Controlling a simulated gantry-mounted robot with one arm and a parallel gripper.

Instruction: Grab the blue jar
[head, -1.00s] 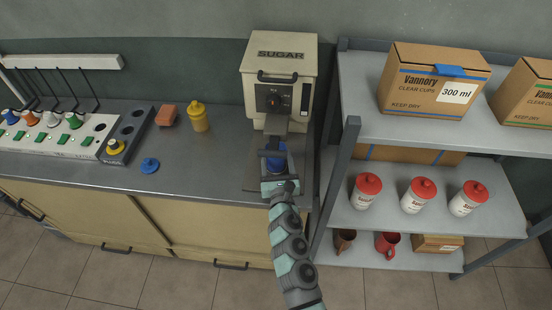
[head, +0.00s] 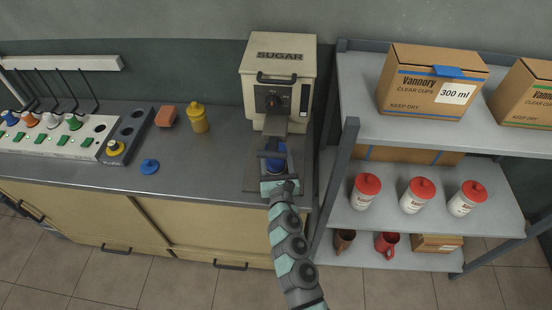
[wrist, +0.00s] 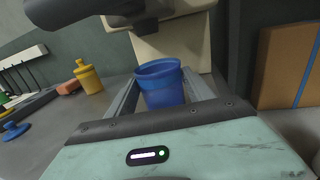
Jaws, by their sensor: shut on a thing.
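The blue jar (wrist: 162,84) stands upright without a lid at the front of the sugar machine. My gripper (wrist: 166,92) has its fingers on both sides of the jar and is shut on it. In the head view the jar (head: 275,160) shows only partly between the fingers of my gripper (head: 274,158). A loose blue lid (head: 150,166) lies on the counter to the left; it also shows at the left edge of the wrist view (wrist: 13,131).
The sugar machine (head: 278,75) stands right behind the jar. A yellow jar (head: 197,118) and an orange block (head: 167,114) are on the counter (head: 205,165) to the left. A shelf post (head: 336,180) rises close on the right. The counter between lid and machine is clear.

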